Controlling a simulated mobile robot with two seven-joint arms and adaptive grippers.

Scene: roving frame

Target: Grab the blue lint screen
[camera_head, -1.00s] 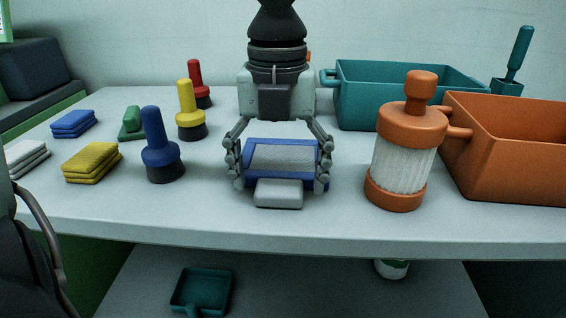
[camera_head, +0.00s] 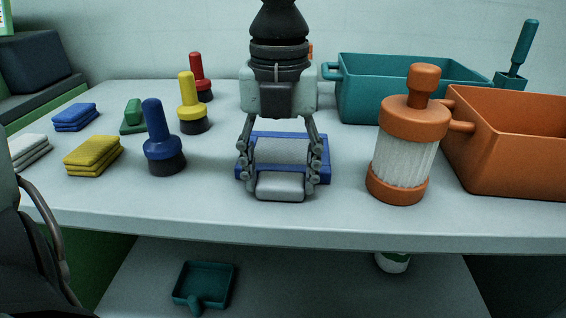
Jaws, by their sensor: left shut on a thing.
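The blue lint screen (camera_head: 281,150) lies near the front middle of the table, with a blue frame and a pale grey mesh. A light grey block (camera_head: 281,186) shows at its front edge. My left gripper (camera_head: 281,172) is over the screen, pointing down, with one finger at each side. Its fingers are shut on the screen and hide parts of the frame's sides. The screen appears to be at table height; I cannot tell if it is lifted. My right gripper is not in view.
An orange-capped filter canister (camera_head: 404,150) stands to the right, before an orange bin (camera_head: 510,150) and a teal bin (camera_head: 415,95). Blue (camera_head: 162,140), yellow (camera_head: 191,105) and red (camera_head: 200,78) brushes stand left, near folded cloths (camera_head: 93,155). A teal dustpan (camera_head: 204,285) lies below.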

